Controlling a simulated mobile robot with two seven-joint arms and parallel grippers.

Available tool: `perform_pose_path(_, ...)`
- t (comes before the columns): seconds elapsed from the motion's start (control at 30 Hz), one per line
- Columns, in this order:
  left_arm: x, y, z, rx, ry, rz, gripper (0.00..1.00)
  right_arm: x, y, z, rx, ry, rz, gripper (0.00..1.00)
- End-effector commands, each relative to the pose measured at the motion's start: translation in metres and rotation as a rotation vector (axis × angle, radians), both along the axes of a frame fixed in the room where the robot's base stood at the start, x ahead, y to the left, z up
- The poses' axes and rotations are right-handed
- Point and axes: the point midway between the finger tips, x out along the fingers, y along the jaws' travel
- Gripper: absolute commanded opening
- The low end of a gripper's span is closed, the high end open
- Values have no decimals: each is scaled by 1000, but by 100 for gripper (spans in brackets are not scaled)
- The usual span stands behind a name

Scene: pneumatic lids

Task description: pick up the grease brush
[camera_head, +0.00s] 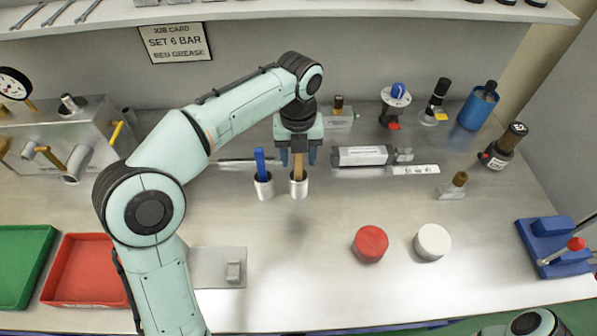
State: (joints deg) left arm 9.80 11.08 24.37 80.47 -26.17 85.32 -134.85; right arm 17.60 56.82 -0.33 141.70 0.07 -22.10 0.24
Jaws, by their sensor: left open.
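A wooden-handled tool (299,172), which looks like the grease brush, stands upright in a pale cup (299,189) near the middle of the bench. Its lower end is hidden in the cup. My left gripper (298,158) points down over this cup, open, with a finger on either side of the handle's upper part. I cannot tell whether the fingers touch it. A blue-handled tool (260,162) stands in a similar cup (263,187) just to the left. My right gripper is not in view.
A grey cylinder (362,156) lies right of the gripper. A red lid (370,243) and a white lid (433,242) sit in front right. Red (84,271) and green (22,262) trays are at left. A blue lever device (553,245) stands far right.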

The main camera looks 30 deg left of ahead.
Motion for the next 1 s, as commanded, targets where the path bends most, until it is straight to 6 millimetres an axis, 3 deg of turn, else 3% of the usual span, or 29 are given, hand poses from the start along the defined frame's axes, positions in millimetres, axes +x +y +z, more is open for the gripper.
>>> perform_pose_path(0.13,0,0,-16,0,0,2,51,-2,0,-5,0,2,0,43)
perform_pose_path(0.37,0,0,-17,-1,-3,2,51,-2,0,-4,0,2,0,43)
perform_pose_path(0.43,0,0,-16,-1,-3,2,35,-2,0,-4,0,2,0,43)
perform_pose_path(0.53,0,0,-16,-1,-3,2,2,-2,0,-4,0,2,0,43)
perform_pose_path(0.57,0,0,-16,-1,-3,2,0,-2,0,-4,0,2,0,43)
perform_pose_path(0.87,0,0,-14,0,-4,2,0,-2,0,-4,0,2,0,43)
perform_pose_path(1.0,1,-1,3,-1,-6,1,0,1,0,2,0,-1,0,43)
